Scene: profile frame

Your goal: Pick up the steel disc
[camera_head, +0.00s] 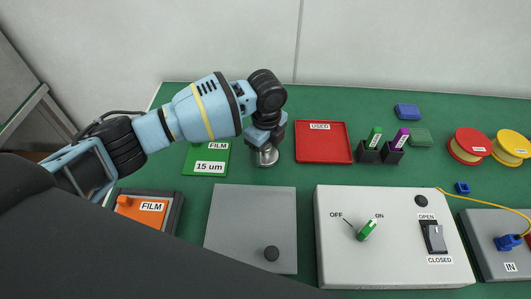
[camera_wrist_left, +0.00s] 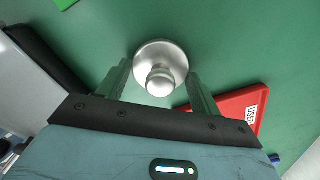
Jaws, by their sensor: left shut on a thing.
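The steel disc (camera_head: 266,156) is a round, shiny metal piece with a knob on top, on or just above the green mat between the film card and the red tray. In the left wrist view the steel disc (camera_wrist_left: 160,62) shows its knob between my two fingers. My left gripper (camera_head: 264,141) points down over the disc and is shut on its knob. The fingers of the left gripper (camera_wrist_left: 158,85) stand on either side of the knob in the left wrist view. Whether the disc touches the mat is unclear. My right gripper is not in view.
A red USED tray (camera_head: 323,155) lies right of the disc, and a green 15 um FILM card (camera_head: 207,166) lies left. A grey plate with a black knob (camera_head: 253,214) and a switch box (camera_head: 393,266) are in front. Marker holders (camera_head: 367,155) and spools (camera_head: 466,146) stand at right.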

